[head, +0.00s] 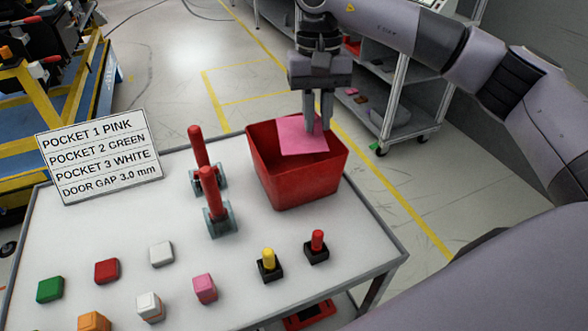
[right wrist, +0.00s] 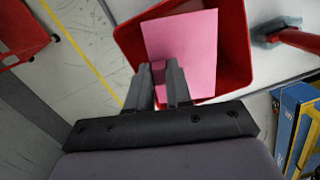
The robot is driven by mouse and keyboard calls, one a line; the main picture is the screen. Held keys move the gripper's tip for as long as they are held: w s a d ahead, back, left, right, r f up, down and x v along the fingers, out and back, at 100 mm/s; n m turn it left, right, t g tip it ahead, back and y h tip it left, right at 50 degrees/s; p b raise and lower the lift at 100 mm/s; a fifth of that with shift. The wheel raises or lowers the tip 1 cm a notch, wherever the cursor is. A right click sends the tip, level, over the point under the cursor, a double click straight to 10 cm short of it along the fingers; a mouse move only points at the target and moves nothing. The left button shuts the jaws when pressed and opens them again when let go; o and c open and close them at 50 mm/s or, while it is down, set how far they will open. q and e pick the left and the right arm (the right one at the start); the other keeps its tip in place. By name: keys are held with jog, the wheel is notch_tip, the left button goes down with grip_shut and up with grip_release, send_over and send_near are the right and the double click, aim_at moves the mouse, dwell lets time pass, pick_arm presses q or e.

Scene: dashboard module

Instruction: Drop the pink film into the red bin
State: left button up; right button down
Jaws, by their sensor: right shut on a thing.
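The pink film (head: 301,138) is a flat pink sheet at the mouth of the red bin (head: 295,185), which stands at the back right of the white table. My right gripper (head: 318,125) points down over the bin and is shut on the film's edge. In the right wrist view the film (right wrist: 185,45) reaches out from between the fingertips (right wrist: 168,72) across the opening of the bin (right wrist: 238,50). The film hides much of the bin's inside. My left gripper is in neither view.
Two red-handled clamps (head: 211,195) stand left of the bin. Several coloured blocks, including a pink one (head: 205,289), lie along the table's front. Yellow (head: 268,260) and red (head: 317,242) knobs stand in front of the bin. A sign (head: 98,160) stands at the back left.

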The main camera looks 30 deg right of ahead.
jog(key=shift+f, duration=0.25)
jog(key=c, duration=1)
grip_release()
jog(key=shift+o, duration=0.2)
jog(key=shift+w+d+r, duration=0.1)
jog(key=shift+w+r, duration=0.15)
jog(key=shift+r, duration=1.55)
jog(key=shift+w+r, duration=0.2)
jog(key=shift+r, duration=1.55)
